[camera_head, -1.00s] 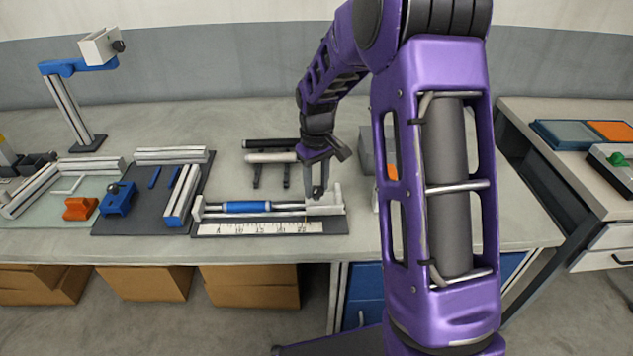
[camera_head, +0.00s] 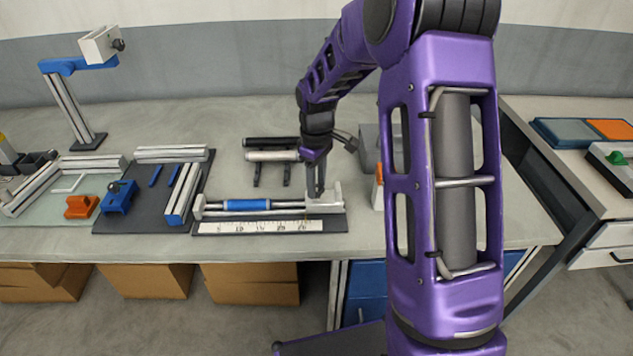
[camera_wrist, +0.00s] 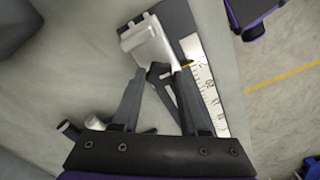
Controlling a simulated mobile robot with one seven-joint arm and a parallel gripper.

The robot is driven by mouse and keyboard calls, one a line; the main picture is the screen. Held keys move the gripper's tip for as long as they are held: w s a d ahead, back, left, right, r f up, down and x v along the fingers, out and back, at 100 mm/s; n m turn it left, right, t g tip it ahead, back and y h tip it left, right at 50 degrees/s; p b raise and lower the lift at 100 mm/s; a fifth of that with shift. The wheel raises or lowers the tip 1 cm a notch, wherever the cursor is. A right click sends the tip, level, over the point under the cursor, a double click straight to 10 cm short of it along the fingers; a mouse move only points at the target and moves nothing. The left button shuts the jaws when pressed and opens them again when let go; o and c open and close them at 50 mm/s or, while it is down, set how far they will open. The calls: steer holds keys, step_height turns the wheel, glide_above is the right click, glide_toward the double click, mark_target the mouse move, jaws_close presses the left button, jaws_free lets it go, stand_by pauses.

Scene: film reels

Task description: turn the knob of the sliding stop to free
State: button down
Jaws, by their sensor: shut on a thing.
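The sliding stop is a pale grey block (camera_head: 325,203) at the right end of a rail fixture on the bench; the wrist view also shows this block (camera_wrist: 149,44). Its dark knob (camera_wrist: 158,71) shows between my fingertips in the wrist view, partly covered by them. My gripper (camera_head: 316,192) points down at the stop and is shut on the knob; it also shows in the wrist view (camera_wrist: 161,74). A white ruler (camera_head: 262,227) lies along the front of the fixture, and a small orange pointer (camera_wrist: 187,64) reaches over it. Any knob marking is too small to read.
A rod with a blue sleeve (camera_head: 247,205) runs left from the stop. Behind it are a black and a white bar (camera_head: 271,156) on supports. A grey box (camera_head: 370,149) stands to the right, partly behind my arm. Other fixtures fill the bench's left side.

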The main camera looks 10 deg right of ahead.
mark_target(317, 188)
steer(key=shift+c, duration=2.2)
jaws_free()
step_height(317, 188, up, 17)
steer(key=shift+r, duration=0.2)
